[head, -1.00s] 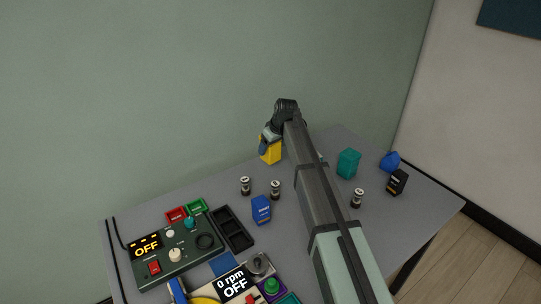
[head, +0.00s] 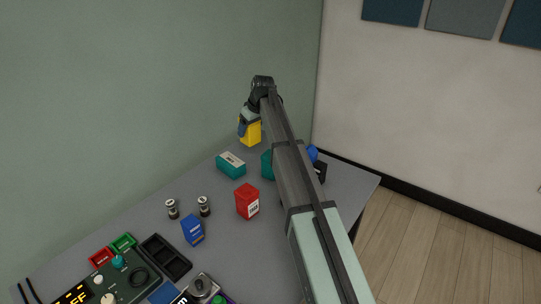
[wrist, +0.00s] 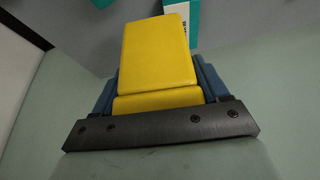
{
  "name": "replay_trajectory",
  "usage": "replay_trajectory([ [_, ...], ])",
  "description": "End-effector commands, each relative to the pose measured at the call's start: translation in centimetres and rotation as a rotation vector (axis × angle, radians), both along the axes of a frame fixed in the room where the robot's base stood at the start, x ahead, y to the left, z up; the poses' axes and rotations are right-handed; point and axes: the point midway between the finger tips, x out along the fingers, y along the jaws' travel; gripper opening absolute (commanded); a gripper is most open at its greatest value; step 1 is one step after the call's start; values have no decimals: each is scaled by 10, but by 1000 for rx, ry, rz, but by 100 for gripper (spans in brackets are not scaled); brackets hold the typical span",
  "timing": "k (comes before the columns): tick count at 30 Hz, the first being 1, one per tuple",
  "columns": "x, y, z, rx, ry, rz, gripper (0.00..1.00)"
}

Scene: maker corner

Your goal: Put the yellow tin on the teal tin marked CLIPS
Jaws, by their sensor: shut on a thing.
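My gripper (head: 246,129) is shut on the yellow tin (head: 251,131) and holds it up near the green wall, beyond the back of the table. In the wrist view the yellow tin (wrist: 158,55) fills the space between the blue fingers. A teal tin (head: 231,168) with a pale label on top lies on the table, below and left of the yellow tin in the head view. A teal tin with a white label also shows in the wrist view (wrist: 194,24), partly behind the yellow tin. Its lettering is too small or cut off to read.
Another teal object (head: 267,166) is partly hidden by my arm. A red box (head: 247,201), a blue box (head: 193,230) and two small cylinders (head: 172,209) stand nearer. A blue object (head: 312,153) and black box (head: 320,171) are at the right. A black tray (head: 166,258) lies front left.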

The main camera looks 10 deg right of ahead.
Motion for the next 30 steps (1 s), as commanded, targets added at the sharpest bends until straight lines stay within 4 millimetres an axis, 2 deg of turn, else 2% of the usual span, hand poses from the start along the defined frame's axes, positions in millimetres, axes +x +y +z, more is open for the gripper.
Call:
replay_trajectory([
  [1,4,-19,9,1,-2,-22,34],
  [3,6,-39,18,1,-2,-43,34],
  [7,7,-68,32,1,-2,-62,34],
  [11,5,-88,46,1,-2,-56,34],
  [13,1,-85,52,1,-1,-14,34],
  [23,-15,-78,46,1,-1,140,34],
  [26,-16,-78,41,0,0,156,34],
  [30,-16,-78,24,1,2,159,34],
])
